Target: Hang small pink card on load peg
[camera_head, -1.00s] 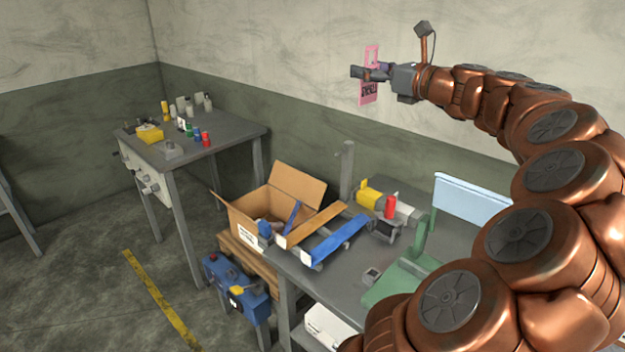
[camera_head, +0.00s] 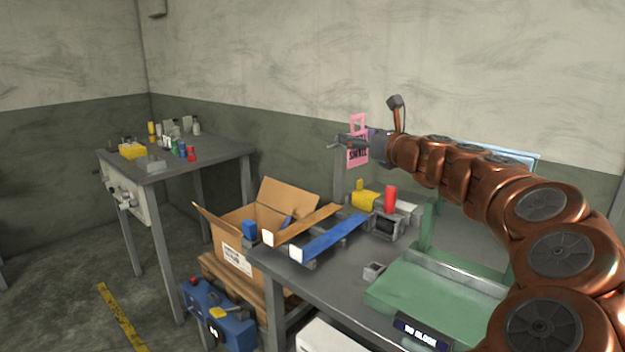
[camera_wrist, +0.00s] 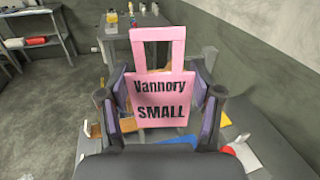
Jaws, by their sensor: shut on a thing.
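The small pink card (camera_head: 358,160) has an open rectangular loop at its top and dark lettering. In the wrist view the card (camera_wrist: 158,98) reads "Vannory SMALL" and hangs upright, loop up. My gripper (camera_head: 347,146) is shut on the card's body and holds it in the air above the back of the workbench. In the wrist view its fingers (camera_wrist: 160,100) flank the card on both sides. A grey upright post (camera_head: 339,180) stands at the bench's back edge, below and behind the card. I cannot make out the load peg for certain; the card and gripper hide part of that area.
A second table (camera_head: 215,150) stands at the left. Air around the card looks free.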

